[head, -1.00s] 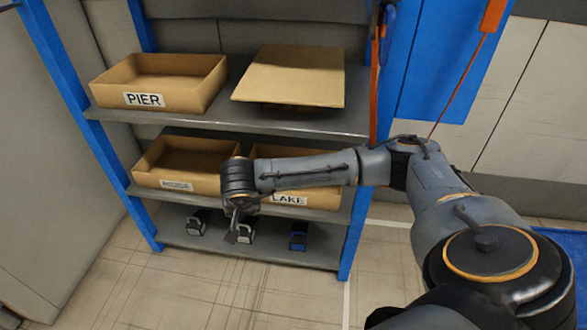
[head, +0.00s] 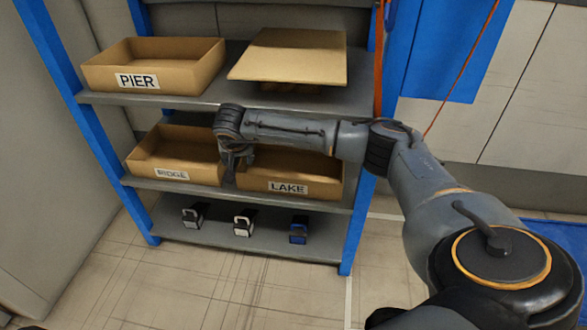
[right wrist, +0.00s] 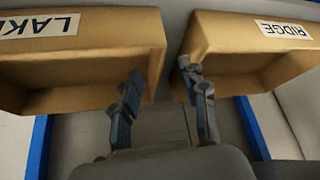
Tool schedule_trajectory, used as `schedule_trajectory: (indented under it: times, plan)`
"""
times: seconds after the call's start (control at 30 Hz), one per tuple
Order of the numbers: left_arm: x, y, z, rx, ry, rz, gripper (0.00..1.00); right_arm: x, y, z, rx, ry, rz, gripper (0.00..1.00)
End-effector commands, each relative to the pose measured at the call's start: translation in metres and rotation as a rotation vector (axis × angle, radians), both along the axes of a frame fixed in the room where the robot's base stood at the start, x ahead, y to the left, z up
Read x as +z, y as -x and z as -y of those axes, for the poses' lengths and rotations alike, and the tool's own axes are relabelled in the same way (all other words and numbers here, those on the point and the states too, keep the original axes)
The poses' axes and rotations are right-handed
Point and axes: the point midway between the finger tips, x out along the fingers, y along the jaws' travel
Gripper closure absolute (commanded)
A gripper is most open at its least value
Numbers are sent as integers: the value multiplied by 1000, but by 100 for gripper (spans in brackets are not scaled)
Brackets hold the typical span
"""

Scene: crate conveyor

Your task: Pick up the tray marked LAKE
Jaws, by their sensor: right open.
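The tan tray marked LAKE (head: 325,189) sits on the middle shelf at the right in the head view, partly hidden behind my right arm. In the right wrist view the LAKE tray (right wrist: 112,42) is at the upper left, its label upside down. My right gripper (head: 234,168) is open and empty at the gap between the LAKE and RIDGE trays. In the wrist view the right gripper (right wrist: 160,75) has one finger near the LAKE tray's end wall and the other near the RIDGE tray; contact cannot be told. My left gripper is not in view.
The RIDGE tray (head: 140,165) stands just left of LAKE. The PIER tray (head: 195,75) and a flat-topped tan box (head: 290,55) are on the shelf above. Several small items, such as a blue one (head: 299,234), stand below. A blue post (head: 362,215) borders the right side.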

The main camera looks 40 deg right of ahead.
Motion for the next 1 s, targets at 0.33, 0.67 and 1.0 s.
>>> schedule_trajectory:
  times: [0.33,0.67,1.0]
  plan:
    - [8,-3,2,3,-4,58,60,-33,-16,8,-1,0,0,56]
    - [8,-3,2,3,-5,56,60,-32,-15,8,-1,0,0,89]
    - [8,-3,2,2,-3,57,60,-32,-15,8,-1,0,0,100]
